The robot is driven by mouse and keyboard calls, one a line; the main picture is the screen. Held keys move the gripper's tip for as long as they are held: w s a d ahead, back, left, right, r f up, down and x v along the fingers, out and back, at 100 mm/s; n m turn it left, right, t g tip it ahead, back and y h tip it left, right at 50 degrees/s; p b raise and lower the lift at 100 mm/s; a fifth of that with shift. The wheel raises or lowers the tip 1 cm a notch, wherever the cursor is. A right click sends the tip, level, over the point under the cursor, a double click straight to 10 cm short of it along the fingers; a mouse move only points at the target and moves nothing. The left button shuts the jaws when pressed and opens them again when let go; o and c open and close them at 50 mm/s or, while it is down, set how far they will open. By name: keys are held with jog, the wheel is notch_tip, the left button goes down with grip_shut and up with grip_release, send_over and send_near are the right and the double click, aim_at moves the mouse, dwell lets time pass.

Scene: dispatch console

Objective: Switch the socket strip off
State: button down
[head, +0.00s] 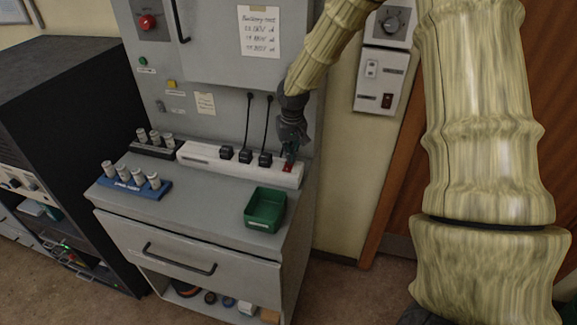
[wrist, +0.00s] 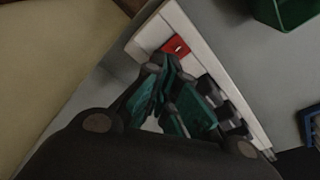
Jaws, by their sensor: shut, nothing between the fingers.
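The white socket strip (head: 215,160) lies along the back of the grey console top, with several black plugs in it. Its red switch (head: 288,168) is at the right end; in the wrist view the red switch (wrist: 176,47) shows just beyond my fingertips. My gripper (head: 289,156) is shut and empty, pointing down over the right end of the strip beside the switch. In the wrist view my gripper (wrist: 165,75) has its fingers together close to the switch. I cannot tell whether they touch it or which way the rocker is tilted.
A green bin (head: 265,210) stands in front of the strip's right end. A blue rack (head: 135,187) and a dark rack (head: 152,150) with pale cylinders stand to the left. Black cords (head: 267,120) hang behind the strip. The console top between blue rack and bin is clear.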

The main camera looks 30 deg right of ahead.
jog(key=shift+f+b, duration=0.35)
jog(key=shift+f, duration=0.5)
dwell(0.6)
jog(key=shift+r, duration=0.15)
jog(key=shift+r+p, duration=2.8)
jog(key=shift+r, duration=0.6)
jog(key=shift+s, duration=0.1)
